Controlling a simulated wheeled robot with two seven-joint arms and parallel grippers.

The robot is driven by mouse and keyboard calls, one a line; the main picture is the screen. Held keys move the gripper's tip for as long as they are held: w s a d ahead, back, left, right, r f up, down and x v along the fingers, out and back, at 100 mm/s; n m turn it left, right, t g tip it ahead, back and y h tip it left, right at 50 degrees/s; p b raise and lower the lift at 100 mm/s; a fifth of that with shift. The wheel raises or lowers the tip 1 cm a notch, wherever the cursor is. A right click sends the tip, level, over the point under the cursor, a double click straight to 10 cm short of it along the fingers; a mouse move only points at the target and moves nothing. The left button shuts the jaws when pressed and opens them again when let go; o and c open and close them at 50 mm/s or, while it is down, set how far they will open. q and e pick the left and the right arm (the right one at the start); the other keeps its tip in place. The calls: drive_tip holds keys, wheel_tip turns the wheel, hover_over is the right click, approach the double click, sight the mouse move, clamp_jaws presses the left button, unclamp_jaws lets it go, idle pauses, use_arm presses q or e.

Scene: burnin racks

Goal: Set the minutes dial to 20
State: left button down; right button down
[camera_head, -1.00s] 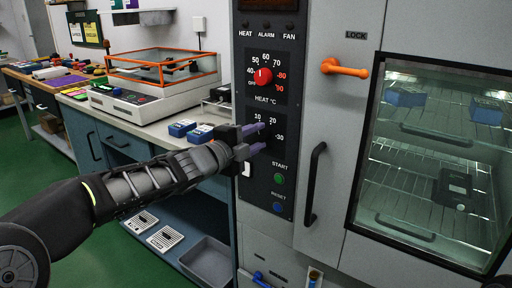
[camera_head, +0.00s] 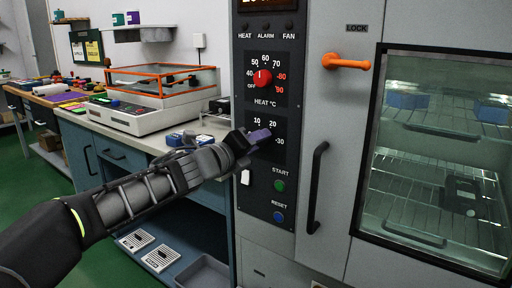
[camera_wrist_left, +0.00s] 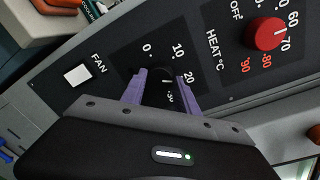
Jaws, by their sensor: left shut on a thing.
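The minutes dial (camera_wrist_left: 159,88) is a dark knob on the black control panel, with marks 0, 10, 20 and 30 around it. In the left wrist view, a short pale line on it points roughly toward 20. My left gripper (camera_wrist_left: 158,86) has its two purple fingers on either side of the dial, shut on it. In the head view, the left gripper (camera_head: 258,138) covers the dial, and the marks 10, 20 and 30 show around the fingers. My right gripper is not in view.
A red heat dial (camera_head: 262,78) sits above on the same panel. Green start (camera_head: 279,186) and blue reset (camera_head: 278,216) buttons lie below. An orange lock handle (camera_head: 346,63) and a black door handle (camera_head: 315,186) stick out to the right. A bench (camera_head: 152,152) stands left.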

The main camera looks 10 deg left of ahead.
use_arm(q)
drive_tip(key=shift+f, duration=0.1)
idle(0.4)
drive_tip(key=c, duration=0.9)
unclamp_jaws()
drive_tip(key=p+v, duration=0.1)
drive_tip(key=v, duration=0.6)
drive_tip(key=shift+s+a, duration=0.1)
drive_tip(key=shift+s, duration=0.25)
